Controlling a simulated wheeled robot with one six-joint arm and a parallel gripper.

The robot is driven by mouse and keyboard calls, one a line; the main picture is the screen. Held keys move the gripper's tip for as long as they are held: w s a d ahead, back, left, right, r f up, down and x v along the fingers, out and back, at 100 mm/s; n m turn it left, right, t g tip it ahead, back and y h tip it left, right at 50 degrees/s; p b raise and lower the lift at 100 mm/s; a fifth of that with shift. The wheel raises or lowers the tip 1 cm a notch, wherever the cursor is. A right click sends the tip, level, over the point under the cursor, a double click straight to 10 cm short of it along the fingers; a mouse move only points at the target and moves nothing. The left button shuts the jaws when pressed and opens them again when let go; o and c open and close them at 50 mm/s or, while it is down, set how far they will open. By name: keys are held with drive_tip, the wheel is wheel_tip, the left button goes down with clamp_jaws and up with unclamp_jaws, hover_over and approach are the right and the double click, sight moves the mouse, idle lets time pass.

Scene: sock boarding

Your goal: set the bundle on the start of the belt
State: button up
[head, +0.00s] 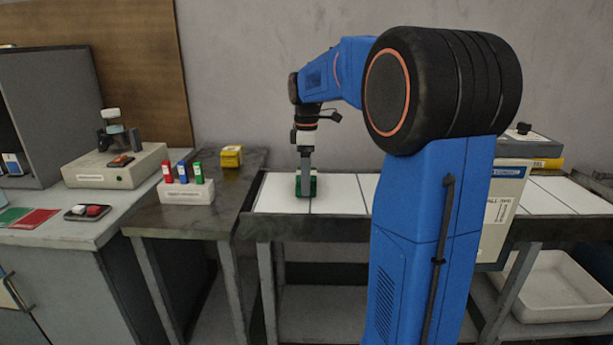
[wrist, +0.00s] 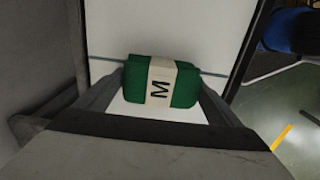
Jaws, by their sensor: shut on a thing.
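The bundle (wrist: 185,84) is a folded green sock bundle with a pale band marked "M". It shows between the fingers of my gripper (wrist: 162,98) in the wrist view, and the gripper is shut on it. In the head view my gripper (head: 306,182) points straight down over the left end of the white belt (head: 272,194). The bundle (head: 313,186) is mostly behind the fingers there, low at the belt surface. I cannot tell whether it touches the belt.
Left of the belt, a dark side table (head: 190,222) holds a white rack (head: 186,192) with red, blue and green pieces, and a yellow block (head: 232,156). A grey machine (head: 505,205) stands over the belt at right. A white bin (head: 558,285) is below. The belt's left end is otherwise clear.

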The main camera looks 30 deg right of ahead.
drive_tip(key=shift+f, duration=0.1)
drive_tip(key=o, duration=0.9)
drive_tip(key=shift+o, duration=0.2)
wheel_tip(320, 180, up, 12)
drive_tip(key=s+a+f+m+t, duration=0.1)
drive_tip(key=s+a+f+m, duration=0.2)
drive_tip(key=s+a, duration=0.35)
drive_tip(key=s+a+f+m+t, duration=0.1)
drive_tip(key=s+a+f+m, duration=0.2)
drive_tip(key=s, duration=0.6)
drive_tip(key=s+a+f+m+t, duration=0.1)
drive_tip(key=s+a+f+m, duration=0.1)
drive_tip(key=s+f, duration=0.5)
drive_tip(key=s+a+f+m+t, duration=0.1)
drive_tip(key=s+a+f+m, duration=0.2)
drive_tip(key=s+f, duration=0.5)
drive_tip(key=shift+a+t, duration=0.4)
drive_tip(key=shift+a, duration=0.3)
